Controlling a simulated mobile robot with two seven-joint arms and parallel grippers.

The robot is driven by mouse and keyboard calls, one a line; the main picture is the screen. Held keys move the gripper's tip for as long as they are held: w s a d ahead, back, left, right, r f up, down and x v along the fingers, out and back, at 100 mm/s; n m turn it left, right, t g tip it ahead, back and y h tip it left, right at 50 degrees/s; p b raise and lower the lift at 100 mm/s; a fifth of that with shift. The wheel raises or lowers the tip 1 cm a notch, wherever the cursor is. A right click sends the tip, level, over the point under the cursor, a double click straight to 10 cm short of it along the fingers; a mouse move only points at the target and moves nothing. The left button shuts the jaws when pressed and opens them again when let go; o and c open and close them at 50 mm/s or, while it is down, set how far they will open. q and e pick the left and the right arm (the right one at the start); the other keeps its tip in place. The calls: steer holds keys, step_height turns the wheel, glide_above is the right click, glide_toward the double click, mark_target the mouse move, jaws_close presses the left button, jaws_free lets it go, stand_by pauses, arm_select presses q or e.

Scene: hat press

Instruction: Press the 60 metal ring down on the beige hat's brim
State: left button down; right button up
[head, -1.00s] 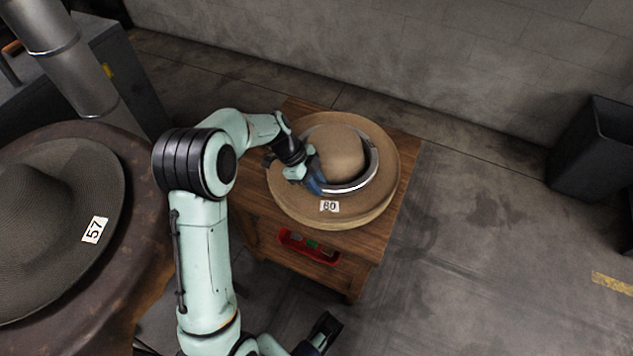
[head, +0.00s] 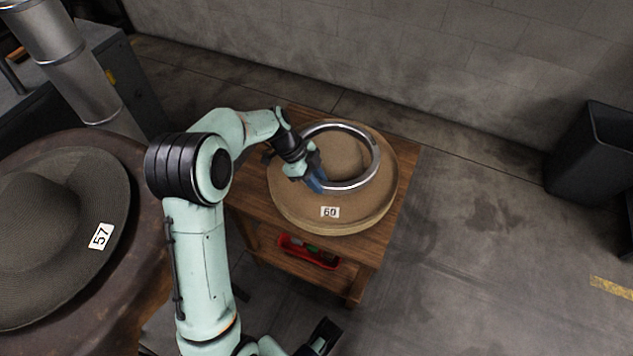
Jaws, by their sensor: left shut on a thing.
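The beige hat (head: 300,210) lies brim down on a small wooden table, with a white tag reading 60 on the front of its brim. My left gripper (head: 316,182) is shut on the shiny metal ring (head: 352,185) at the ring's front left. The whole ring shows, with its far side in front of the crown's back, so it appears to be held above the brim, around or over the crown. The exact gap is hard to judge. My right gripper (head: 322,338) shows only in part at the bottom edge; its jaws are unclear.
A dark grey hat tagged 57 (head: 50,215) lies on a round brown surface at the left. The wooden table (head: 398,200) has a red tray (head: 308,250) on its lower shelf. A dark bin (head: 595,155) stands at the right. The floor between is clear.

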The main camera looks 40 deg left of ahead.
arm_select(q)
steer(key=shift+r+p, duration=2.2)
steer(key=shift+r, duration=2.5)
arm_select(e)
steer(key=shift+s+r+g, duration=0.1)
steer(key=shift+s+r, duration=0.15)
steer(key=shift+r, duration=0.35)
steer(key=shift+s+r+g, duration=0.1)
steer(key=shift+s+r, duration=0.15)
steer(key=shift+r, duration=0.4)
steer(key=shift+s+r+g, duration=0.1)
steer(key=shift+s+r, duration=0.15)
steer(key=shift+r, duration=0.35)
